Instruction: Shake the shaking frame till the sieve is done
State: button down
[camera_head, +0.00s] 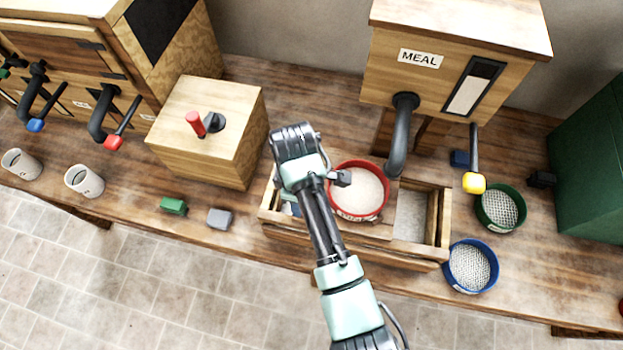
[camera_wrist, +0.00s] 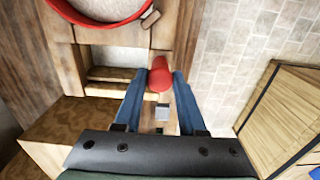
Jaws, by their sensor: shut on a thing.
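The wooden shaking frame (camera_head: 381,242) lies on the bench below the MEAL box, and the red sieve (camera_head: 359,190) sits on it. Pale meal fills the sieve's visible inside. The sieve and part of the frame also show at the top of the wrist view, with the red sieve rim (camera_wrist: 128,22) cut off by the edge. My gripper (camera_wrist: 160,76) has its two blue fingers closed on a red handle (camera_wrist: 160,73) at the frame's end. In the head view my arm hides this handle and most of the frame's left end.
The MEAL box (camera_head: 460,55) with its dark spout (camera_head: 402,130) and yellow-tipped lever (camera_head: 474,183) stands behind. A green sieve (camera_head: 500,208) and blue sieve (camera_head: 470,267) lie right. A wooden block with a red lever (camera_head: 196,123), small blocks and white cups (camera_head: 84,180) are left.

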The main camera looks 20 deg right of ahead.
jog(key=w+a+b, duration=0.1)
jog(key=w+a, duration=0.4)
jog(key=a, duration=0.2)
jog(key=shift+w+a, duration=0.35)
jog(key=s+d+p, duration=0.1)
jog(key=d, duration=0.1)
jog(key=s+d+p, duration=0.4)
jog(key=d, duration=0.1)
jog(key=shift+s+r, duration=0.1)
jog(key=shift+r, duration=0.05)
jog(key=shift+s+d, duration=0.35)
jog(key=shift+d, duration=0.1)
